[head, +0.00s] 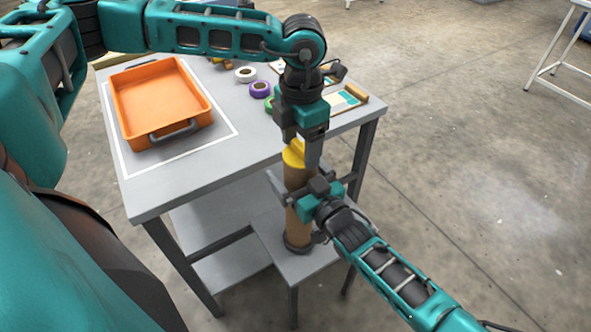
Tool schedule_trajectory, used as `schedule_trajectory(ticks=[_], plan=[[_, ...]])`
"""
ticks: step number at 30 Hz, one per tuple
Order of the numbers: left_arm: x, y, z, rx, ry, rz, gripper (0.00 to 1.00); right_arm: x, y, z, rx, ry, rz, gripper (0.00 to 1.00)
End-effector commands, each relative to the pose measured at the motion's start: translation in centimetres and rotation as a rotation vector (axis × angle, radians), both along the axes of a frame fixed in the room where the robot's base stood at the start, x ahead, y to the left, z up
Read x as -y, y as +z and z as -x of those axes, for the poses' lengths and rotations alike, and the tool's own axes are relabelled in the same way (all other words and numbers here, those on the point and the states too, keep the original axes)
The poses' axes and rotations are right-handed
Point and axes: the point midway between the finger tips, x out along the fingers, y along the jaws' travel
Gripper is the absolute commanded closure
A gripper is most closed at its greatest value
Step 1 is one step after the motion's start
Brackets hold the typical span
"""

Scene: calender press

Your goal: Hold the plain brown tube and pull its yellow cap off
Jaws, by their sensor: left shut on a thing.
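The plain brown tube (299,231) stands upright in a dark ring on a low grey shelf beside the table. Its yellow cap (293,155) is at the tube's top, and I see no gap between them. My left gripper (298,150) points down from above and is shut on the yellow cap.
A grey table (225,165) carries an orange tray (160,95) inside a white outline. Tape rolls, white (245,74) and purple (260,90), lie behind my left gripper. A clipboard-like board (345,98) lies near the right edge. Open concrete floor is at right.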

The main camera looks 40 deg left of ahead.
Motion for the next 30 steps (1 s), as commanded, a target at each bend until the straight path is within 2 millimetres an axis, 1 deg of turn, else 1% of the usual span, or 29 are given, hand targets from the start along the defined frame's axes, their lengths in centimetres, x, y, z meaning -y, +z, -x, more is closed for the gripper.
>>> schedule_trajectory(ticks=[3, 12, 30], plan=[[0.01, 0.04, -0.03, 0.001, 0.0, 0.0, 0.54, -0.29, 0.09, -0.12, 0.002, 0.0, 0.0, 0.02], [0.01, 0.04, -0.03, 0.001, 0.0, 0.0, 0.54, -0.31, 0.06, -0.13, 0.002, 0.0, 0.0, 0.02], [0.01, 0.04, -0.03, 0.001, 0.0, 0.0, 0.54, -0.29, 0.04, -0.12, 0.001, 0.0, 0.0, 0.6]])
